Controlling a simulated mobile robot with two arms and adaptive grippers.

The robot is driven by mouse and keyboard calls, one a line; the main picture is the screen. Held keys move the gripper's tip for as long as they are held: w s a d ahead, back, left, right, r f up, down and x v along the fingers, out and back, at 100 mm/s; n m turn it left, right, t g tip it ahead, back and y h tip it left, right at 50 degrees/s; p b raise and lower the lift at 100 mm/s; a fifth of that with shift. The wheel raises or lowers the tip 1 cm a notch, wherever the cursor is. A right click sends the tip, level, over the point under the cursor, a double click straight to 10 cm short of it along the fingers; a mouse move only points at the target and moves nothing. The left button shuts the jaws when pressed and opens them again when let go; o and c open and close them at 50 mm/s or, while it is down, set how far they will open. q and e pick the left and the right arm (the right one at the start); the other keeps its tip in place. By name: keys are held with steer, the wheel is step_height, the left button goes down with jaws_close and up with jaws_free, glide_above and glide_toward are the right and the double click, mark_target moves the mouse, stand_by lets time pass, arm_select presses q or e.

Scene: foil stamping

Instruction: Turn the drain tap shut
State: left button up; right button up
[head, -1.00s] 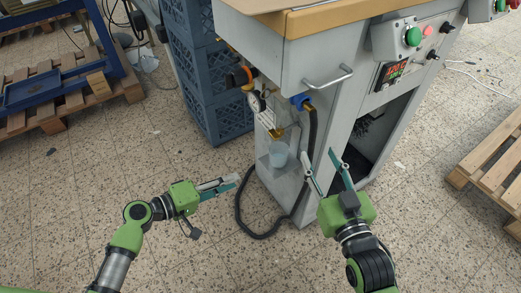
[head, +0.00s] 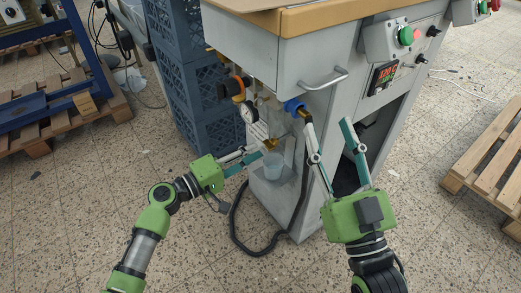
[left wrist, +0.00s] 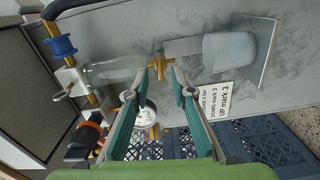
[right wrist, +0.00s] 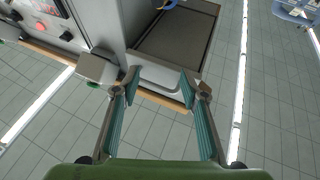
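The brass drain tap (left wrist: 158,64) sits at the lower end of a clear filter bowl (left wrist: 115,72) on the machine's side. In the head view the tap (head: 270,143) is small and partly masked by my left gripper (head: 256,154). In the left wrist view my left gripper (left wrist: 164,70) is open, its fingertips close to either side of the tap; I cannot tell whether they touch it. A translucent cup (left wrist: 225,52) stands under the tap. My right gripper (head: 327,128) is open and empty in front of the machine.
A pressure gauge (head: 249,113), an orange-black knob (head: 235,87) and a blue fitting (head: 293,105) are close above the tap. A black hose (head: 240,235) loops down to the floor. Blue crates (head: 205,130) stand behind; a pallet (head: 490,165) lies at the right.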

mark_target(269, 145)
arm_select(q)
steer(key=shift+x, duration=1.25)
arm_select(e)
steer(key=shift+s+r+t, duration=0.35)
steer(key=shift+r+t, duration=0.05)
steer(key=shift+r, duration=0.25)
arm_select(q)
jaws_close()
arm_select(e)
steer(key=shift+s, duration=0.1)
